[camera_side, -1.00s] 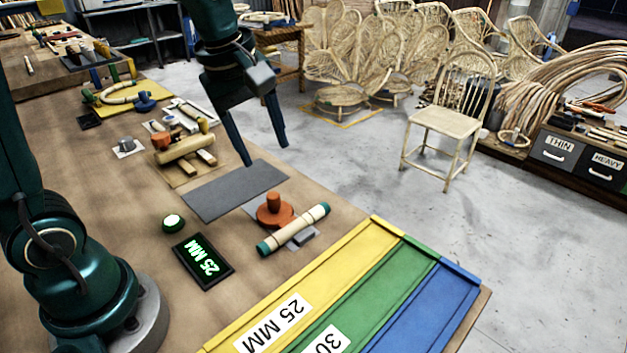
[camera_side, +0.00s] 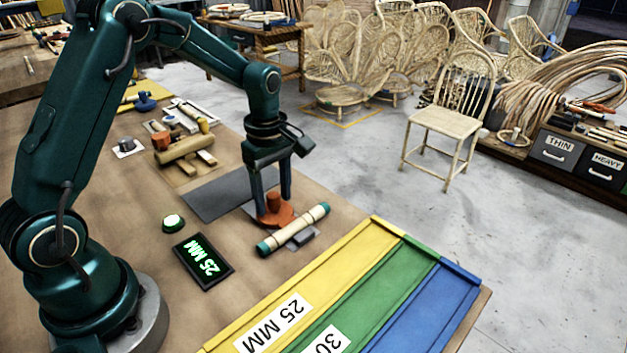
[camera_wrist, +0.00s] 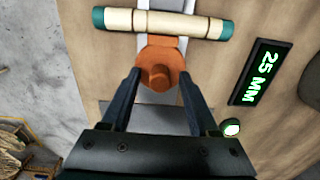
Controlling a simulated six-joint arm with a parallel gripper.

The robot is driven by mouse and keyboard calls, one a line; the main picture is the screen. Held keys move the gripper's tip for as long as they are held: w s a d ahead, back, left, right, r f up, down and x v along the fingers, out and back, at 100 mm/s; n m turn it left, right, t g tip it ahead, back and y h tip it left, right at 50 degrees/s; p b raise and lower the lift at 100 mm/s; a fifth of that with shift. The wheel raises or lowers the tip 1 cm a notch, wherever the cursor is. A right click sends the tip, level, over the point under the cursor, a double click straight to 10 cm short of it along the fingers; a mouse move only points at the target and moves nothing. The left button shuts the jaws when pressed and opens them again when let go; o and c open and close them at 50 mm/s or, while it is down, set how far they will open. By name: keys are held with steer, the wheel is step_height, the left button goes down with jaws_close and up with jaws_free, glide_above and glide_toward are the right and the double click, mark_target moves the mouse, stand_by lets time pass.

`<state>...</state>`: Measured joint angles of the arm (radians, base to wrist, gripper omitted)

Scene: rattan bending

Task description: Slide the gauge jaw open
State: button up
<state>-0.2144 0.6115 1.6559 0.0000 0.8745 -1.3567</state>
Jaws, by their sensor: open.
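The orange gauge jaw (camera_side: 275,211) with its upright round knob stands on the grey gauge base. A pale rattan pole with teal ends (camera_side: 293,230) lies across the gauge beside the jaw, and it also shows in the wrist view (camera_wrist: 162,23). My gripper (camera_side: 272,212) is lowered over the jaw, its fingers open on either side of the knob. In the wrist view the orange knob (camera_wrist: 159,76) sits between the two open fingertips (camera_wrist: 160,85), with a gap visible on each side. Whether a finger touches the orange base is unclear.
A black display (camera_side: 203,261) reads 25 MM, with a green-lit button (camera_side: 173,223) near it. A yellow, green and blue sorting tray (camera_side: 375,283) lies at the front right. A grey mat (camera_side: 213,197) is bare behind the gauge.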

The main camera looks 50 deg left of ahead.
steer(key=shift+f, duration=0.1)
jaws_close()
stand_by(1.4)
